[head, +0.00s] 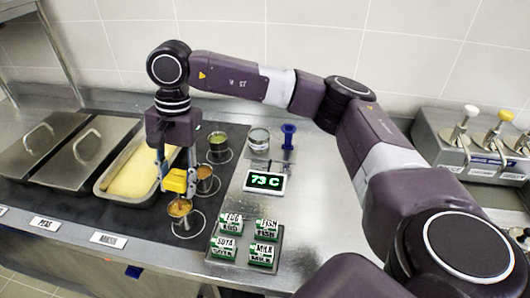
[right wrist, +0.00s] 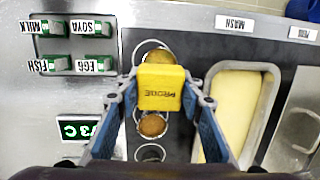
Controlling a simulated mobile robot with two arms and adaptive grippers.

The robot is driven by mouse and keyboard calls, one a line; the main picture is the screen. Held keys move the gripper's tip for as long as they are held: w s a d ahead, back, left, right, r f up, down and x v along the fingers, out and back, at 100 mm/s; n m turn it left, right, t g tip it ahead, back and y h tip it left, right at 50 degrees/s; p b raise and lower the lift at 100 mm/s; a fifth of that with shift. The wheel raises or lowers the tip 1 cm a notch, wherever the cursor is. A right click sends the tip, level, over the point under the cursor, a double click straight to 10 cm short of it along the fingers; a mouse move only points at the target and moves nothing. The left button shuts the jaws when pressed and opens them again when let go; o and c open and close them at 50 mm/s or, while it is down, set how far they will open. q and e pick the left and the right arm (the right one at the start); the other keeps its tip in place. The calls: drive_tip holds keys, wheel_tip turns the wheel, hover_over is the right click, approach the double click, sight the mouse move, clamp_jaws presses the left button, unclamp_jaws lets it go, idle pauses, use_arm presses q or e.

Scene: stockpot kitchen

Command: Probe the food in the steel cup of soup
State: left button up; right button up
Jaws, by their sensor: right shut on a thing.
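My right gripper (head: 176,172) is shut on a yellow probe block (head: 174,181), marked PROBE in the right wrist view (right wrist: 161,87). Three small steel cups stand in a row on the dark mat: one with green food (head: 217,140) at the back, one with orange-brown food (head: 205,172) in the middle, one with orange-brown chunky food (head: 180,207) in front. The probe is above and just behind the front cup in the head view. Its tip is hidden, so I cannot tell whether it touches food. Which cup holds the soup is not labelled. My left gripper is not in view.
A display (head: 264,182) reads 73 C. Green allergen blocks sit on a tray (head: 230,262). A pan of yellow mash (head: 106,187) lies left of the gripper, beside lidded steel pans (head: 92,150). A round tin (head: 259,139) and a blue upright piece (head: 288,136) stand behind the display.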

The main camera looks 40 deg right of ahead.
drive_tip(key=shift+a+p+v, duration=0.2)
drive_tip(key=shift+p+v, duration=0.35)
drive_tip(key=shift+v, duration=0.5)
drive_tip(key=shift+a+p+v, duration=0.25)
drive_tip(key=shift+p+v, duration=0.25)
drive_tip(key=shift+v, duration=0.55)
drive_tip(key=shift+a+p+v, duration=0.2)
drive_tip(key=shift+p+v, duration=0.35)
drive_tip(key=shift+v, duration=0.5)
